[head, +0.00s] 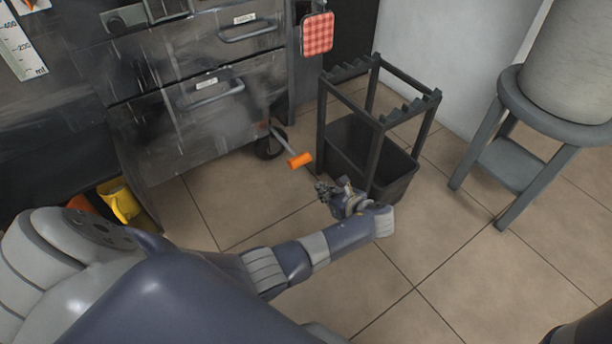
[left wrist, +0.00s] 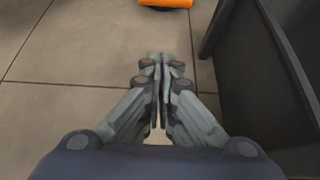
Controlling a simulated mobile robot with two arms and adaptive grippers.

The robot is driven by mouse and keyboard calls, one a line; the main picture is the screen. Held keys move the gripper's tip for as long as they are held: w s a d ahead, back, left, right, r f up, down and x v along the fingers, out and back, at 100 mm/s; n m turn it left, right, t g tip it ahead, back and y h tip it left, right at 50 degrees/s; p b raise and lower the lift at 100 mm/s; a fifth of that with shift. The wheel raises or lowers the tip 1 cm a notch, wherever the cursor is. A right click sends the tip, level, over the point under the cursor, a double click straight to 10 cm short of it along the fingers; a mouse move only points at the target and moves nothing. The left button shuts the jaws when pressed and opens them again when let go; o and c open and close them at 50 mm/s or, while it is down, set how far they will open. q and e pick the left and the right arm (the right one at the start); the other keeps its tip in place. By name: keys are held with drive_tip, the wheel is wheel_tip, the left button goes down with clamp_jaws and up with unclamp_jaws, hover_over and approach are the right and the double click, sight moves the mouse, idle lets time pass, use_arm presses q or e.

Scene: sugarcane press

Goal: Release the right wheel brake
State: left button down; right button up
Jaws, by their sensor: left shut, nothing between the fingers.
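The wheel brake is a grey lever with an orange end (head: 300,160), sticking out from beside the black wheel (head: 269,146) under the dark metal cabinet. My left gripper (head: 322,188) is below and a little right of the orange end in the head view, apart from it. Its fingers are shut and empty. In the left wrist view the fingers (left wrist: 161,62) point up the picture, and part of the orange end (left wrist: 165,3) shows at the top edge, ahead of the fingertips. My right gripper is not in view.
A black rack with a bin (head: 395,185) stands close right of my left gripper; its dark wall (left wrist: 262,75) fills the right of the left wrist view. A grey stool (head: 510,160) stands further right. A yellow container (head: 120,201) is at left. Tiled floor in front is clear.

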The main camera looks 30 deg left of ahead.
use_arm(q)
drive_tip(key=b+x, duration=0.8)
drive_tip(key=x, duration=0.2)
drive_tip(key=shift+a+f+b, duration=0.15)
drive_tip(key=shift+f+b, duration=0.15)
drive_tip(key=shift+f, duration=0.05)
wheel_tip(320, 180, up, 2)
drive_tip(key=shift+r, duration=0.1)
drive_tip(key=shift+w+a+r+b, duration=0.15)
drive_tip(key=shift+r+b, duration=0.25)
drive_tip(key=shift+r, duration=0.2)
drive_tip(key=shift+s+a+r+b, duration=0.1)
drive_tip(key=shift+r+b, duration=0.3)
drive_tip(key=shift+r, duration=0.2)
drive_tip(key=shift+w, duration=0.1)
